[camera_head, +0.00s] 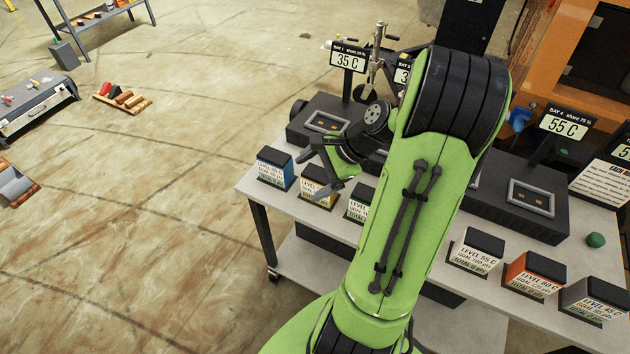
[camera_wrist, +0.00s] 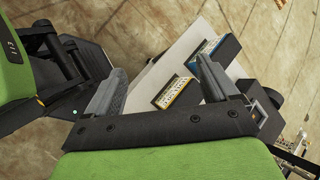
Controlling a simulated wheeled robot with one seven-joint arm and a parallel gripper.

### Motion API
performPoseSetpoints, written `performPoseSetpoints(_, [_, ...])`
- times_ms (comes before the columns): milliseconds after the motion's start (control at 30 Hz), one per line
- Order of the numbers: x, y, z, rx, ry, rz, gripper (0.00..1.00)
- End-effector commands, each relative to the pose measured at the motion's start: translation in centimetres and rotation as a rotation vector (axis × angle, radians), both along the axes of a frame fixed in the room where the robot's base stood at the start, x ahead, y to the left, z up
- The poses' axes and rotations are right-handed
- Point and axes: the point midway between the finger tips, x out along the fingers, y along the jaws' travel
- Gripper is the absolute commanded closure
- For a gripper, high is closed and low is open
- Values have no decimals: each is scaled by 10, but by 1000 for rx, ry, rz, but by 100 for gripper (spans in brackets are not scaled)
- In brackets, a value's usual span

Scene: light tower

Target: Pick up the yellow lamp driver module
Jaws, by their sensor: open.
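The yellow lamp driver module (camera_head: 309,187) stands near the left front corner of the table, with a dark top and a white label edged in yellow. My gripper partly covers it in the head view. In the wrist view the yellow module (camera_wrist: 180,93) lies between the fingers, closer to the right finger. My gripper (camera_head: 312,177) is open and empty, with its fingers pointing down toward the module. The wrist view also shows my open gripper (camera_wrist: 160,67). The height gap between fingertips and module is hard to tell.
A blue module (camera_head: 275,168) stands just left of the yellow one, also in the wrist view (camera_wrist: 213,52). A green-edged module (camera_head: 359,204) stands to the right, partly hidden by my arm. A dark bay unit (camera_head: 312,122) sits behind on the grey table (camera_head: 258,190).

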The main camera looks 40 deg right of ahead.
Motion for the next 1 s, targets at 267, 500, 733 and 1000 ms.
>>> performPoseSetpoints(267, [-48, -113, -52, 626, -139, -675, 13])
performPoseSetpoints(500, [-36, -117, -64, 710, -164, -742, 13])
performPoseSetpoints(733, [14, -99, -87, 707, -162, -742, 13])
performPoseSetpoints(1000, [48, -88, -101, 704, -164, -743, 13])
